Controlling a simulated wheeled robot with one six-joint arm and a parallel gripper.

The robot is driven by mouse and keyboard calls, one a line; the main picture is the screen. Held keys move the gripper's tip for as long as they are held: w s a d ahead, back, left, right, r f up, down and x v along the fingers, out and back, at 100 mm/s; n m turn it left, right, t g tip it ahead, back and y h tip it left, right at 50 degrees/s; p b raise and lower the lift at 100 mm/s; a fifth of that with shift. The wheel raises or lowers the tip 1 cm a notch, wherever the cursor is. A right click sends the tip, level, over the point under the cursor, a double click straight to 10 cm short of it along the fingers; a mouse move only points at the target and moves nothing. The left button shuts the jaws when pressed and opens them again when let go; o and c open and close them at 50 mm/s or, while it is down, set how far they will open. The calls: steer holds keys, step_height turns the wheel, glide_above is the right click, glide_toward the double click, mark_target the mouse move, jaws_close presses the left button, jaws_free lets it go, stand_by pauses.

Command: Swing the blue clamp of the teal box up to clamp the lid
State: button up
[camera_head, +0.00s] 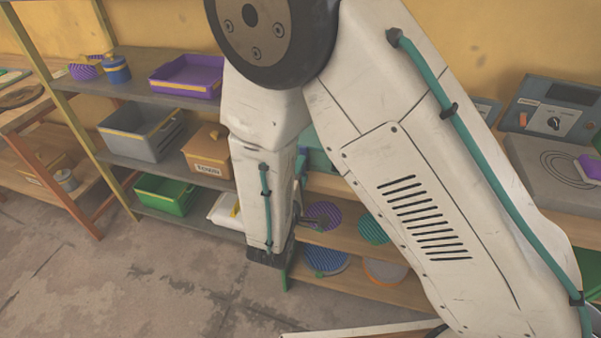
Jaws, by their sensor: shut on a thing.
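The teal box (319,151) shows only in part in the head camera view, between my two white arm links, at the level of the upper shelf boards. Its lid and most of its body are hidden behind my arm. A narrow blue piece (301,164), which looks like the blue clamp, shows just right of my lower arm link. Its angle and whether it touches the lid cannot be made out. My gripper is hidden behind my own arm, so its fingers and its contact with the clamp do not show.
A purple tray (188,76), grey bin (141,133) and green bin (164,194) stand on the left shelves. The left floor is clear.

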steer(key=shift+m, duration=0.5)
steer(key=o, duration=1)
steer(key=shift+f, duration=0.1)
